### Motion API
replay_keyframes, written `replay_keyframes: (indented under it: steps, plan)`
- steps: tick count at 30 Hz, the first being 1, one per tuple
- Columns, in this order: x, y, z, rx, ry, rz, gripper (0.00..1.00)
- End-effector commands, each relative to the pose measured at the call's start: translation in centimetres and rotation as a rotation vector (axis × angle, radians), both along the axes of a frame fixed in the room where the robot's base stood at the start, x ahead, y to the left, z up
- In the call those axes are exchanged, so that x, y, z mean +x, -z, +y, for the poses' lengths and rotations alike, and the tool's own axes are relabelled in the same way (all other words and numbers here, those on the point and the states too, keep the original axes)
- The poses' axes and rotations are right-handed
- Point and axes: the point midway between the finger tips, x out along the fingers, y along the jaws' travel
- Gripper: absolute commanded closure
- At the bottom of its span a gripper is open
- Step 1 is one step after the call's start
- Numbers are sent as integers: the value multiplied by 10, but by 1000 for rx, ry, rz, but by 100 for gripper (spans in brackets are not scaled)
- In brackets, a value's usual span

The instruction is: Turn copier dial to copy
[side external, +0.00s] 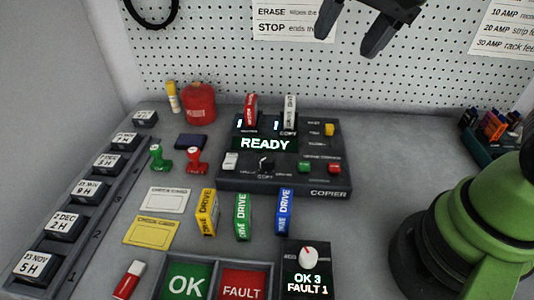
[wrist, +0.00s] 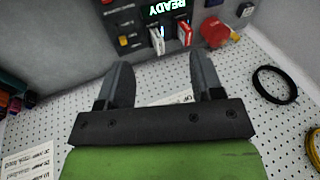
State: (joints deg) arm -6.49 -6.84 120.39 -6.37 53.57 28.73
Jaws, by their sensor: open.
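The copier (side external: 228,178) is a dark box on the bench, its display reading READY. Its black dial (side external: 266,164) sits low on the front panel, above a label that seems to read COPY; I cannot tell its exact setting. A red drive (side external: 250,108) and a white drive (side external: 290,110) stand in its back slots. My gripper (side external: 348,38) is open and empty, high above and behind the copier near the pegboard. In the wrist view the gripper (wrist: 160,80) shows two spread fingers, with the copier (wrist: 125,18) partly in view at the top; the dial is not visible there.
Yellow, green and blue drives (side external: 284,212) stand in front of the copier. OK (side external: 187,282) and FAULT (side external: 243,284) trays and a counter box (side external: 305,281) are nearer. Stamps (side external: 196,160) and a red canister (side external: 199,102) stand left. The pegboard (side external: 200,50) closes the back.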

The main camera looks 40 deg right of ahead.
Motion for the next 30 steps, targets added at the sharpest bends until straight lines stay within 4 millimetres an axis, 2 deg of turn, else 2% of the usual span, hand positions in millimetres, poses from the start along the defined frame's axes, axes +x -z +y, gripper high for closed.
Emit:
replay_keyframes:
  steps: [1, 6, 12, 15, 23, 30]
  plan:
    - [16, 12, 5, 3, 37, 54, 40]
    - [60, 57, 22, 1, 199, 199, 40]
    - [91, 117, 41, -32, 365, 321, 40]
    - [97, 139, 46, -46, 419, 355, 40]
    - [101, 165, 50, -59, 461, 378, 40]
    - [100, 209, 49, -59, 461, 380, 40]
